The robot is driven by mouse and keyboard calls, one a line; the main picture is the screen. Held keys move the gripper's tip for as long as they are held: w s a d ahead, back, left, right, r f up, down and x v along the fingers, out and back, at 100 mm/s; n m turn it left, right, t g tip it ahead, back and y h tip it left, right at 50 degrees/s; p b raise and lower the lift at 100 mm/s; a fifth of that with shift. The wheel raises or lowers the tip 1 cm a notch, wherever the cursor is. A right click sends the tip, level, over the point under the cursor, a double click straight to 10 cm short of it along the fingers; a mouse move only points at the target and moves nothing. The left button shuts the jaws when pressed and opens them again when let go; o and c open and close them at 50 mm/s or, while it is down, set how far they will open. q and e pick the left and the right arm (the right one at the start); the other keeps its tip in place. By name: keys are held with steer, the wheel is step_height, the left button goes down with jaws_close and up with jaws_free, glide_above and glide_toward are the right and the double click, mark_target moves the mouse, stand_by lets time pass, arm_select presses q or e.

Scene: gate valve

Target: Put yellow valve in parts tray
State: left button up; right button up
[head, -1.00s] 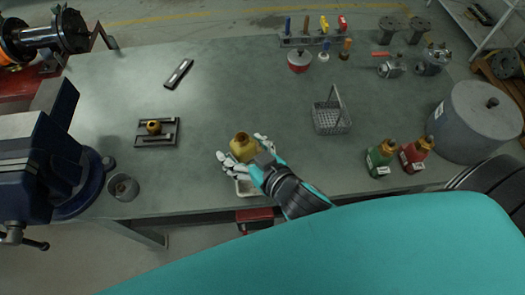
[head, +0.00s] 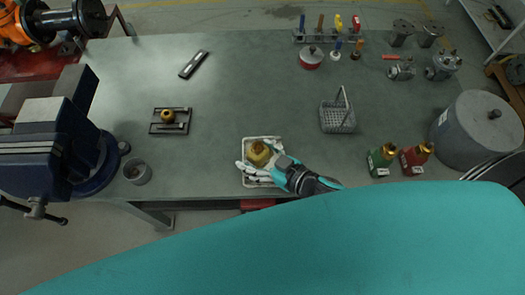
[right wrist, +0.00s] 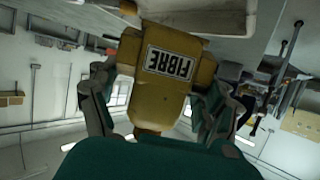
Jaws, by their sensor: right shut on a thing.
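The yellow valve (head: 258,153) has a squat yellow body with a narrower brass-coloured end. My left gripper is out of view.
A dark small tray (head: 157,127) holds a brass part. A blue vise (head: 85,165) is at the left. The middle of the bench is clear.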

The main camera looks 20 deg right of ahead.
mark_target(263, 155)
steer(key=shift+w+d, duration=0.75)
steer(key=shift+d, duration=0.1)
steer(key=shift+f, duration=0.4)
step_height(263, 155, down, 2)
steer(key=shift+f, duration=0.1)
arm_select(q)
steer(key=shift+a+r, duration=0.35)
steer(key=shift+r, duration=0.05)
arm_select(e)
steer(key=shift+f, duration=0.35)
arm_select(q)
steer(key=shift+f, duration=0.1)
arm_select(e)
steer(key=shift+f, duration=0.15)
steer(key=o, duration=1.4)
